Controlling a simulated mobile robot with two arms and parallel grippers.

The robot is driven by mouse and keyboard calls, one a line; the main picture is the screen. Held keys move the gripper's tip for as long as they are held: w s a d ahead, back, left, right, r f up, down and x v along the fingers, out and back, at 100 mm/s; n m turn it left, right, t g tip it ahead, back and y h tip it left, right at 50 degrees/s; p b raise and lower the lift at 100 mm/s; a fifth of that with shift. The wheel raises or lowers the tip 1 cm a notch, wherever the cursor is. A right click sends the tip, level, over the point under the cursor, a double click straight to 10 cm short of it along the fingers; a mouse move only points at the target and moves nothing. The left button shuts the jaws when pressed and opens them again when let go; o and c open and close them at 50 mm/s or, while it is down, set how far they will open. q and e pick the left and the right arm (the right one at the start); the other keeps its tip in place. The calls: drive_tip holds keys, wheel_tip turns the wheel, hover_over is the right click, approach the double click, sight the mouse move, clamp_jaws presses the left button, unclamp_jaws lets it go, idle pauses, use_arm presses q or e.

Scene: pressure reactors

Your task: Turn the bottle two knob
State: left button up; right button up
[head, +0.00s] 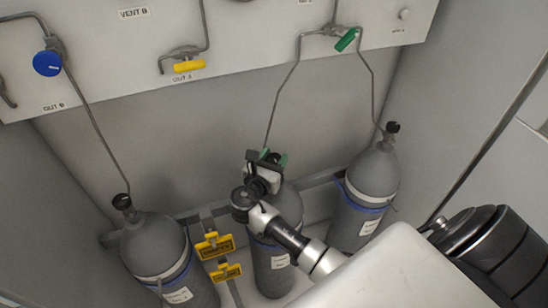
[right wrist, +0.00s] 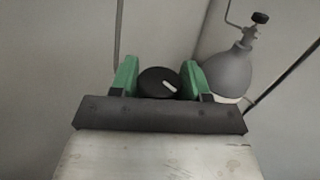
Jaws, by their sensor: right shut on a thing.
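Three grey gas bottles stand in a row in the head view: the left one (head: 155,250), the middle one (head: 270,272) and the right one (head: 372,175). Their labels are too small to read; the middle one appears to be bottle two. My right gripper (head: 274,157) is at the top of the middle bottle and hides its valve there. In the right wrist view its green fingers (right wrist: 159,78) are shut on a round black knob (right wrist: 157,83), one on each side. My left gripper is not in view.
The left bottle has a black knob (head: 122,201), and so does the right one (head: 392,127). Thin metal pipes (head: 282,100) run from the bottles to the wall panel (head: 240,30). The panel has a blue knob (head: 47,63), a yellow handle (head: 188,66) and a green handle (head: 346,40).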

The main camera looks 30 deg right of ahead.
drive_tip(key=m+g+h, duration=0.1)
drive_tip(key=m+g, duration=0.1)
drive_tip(key=g, duration=0.1)
drive_tip(key=m+g+h+b, duration=0.1)
drive_tip(key=m+g, duration=0.1)
drive_tip(key=g, duration=0.1)
drive_tip(key=shift+w+m+g, duration=0.1)
drive_tip(key=shift+m+g, duration=0.2)
drive_tip(key=m+g, duration=0.2)
drive_tip(key=g, duration=0.1)
drive_tip(key=m+g+b, duration=0.1)
drive_tip(key=g, duration=0.2)
drive_tip(key=shift+m+b, duration=0.3)
drive_tip(key=shift+m, duration=0.1)
drive_tip(key=m+g+b, duration=0.1)
drive_tip(key=m+g, duration=0.1)
drive_tip(key=g, duration=0.1)
drive_tip(key=shift+a+f+y, duration=0.1)
drive_tip(key=shift+f+y, duration=0.05)
drive_tip(key=shift+y, duration=0.15)
drive_tip(key=shift+m+g+y+b, duration=1)
drive_tip(key=shift+m+g+b, duration=0.4)
drive_tip(key=shift+g+b, duration=0.55)
drive_tip(key=o, duration=0.9)
drive_tip(key=shift+r, duration=0.2)
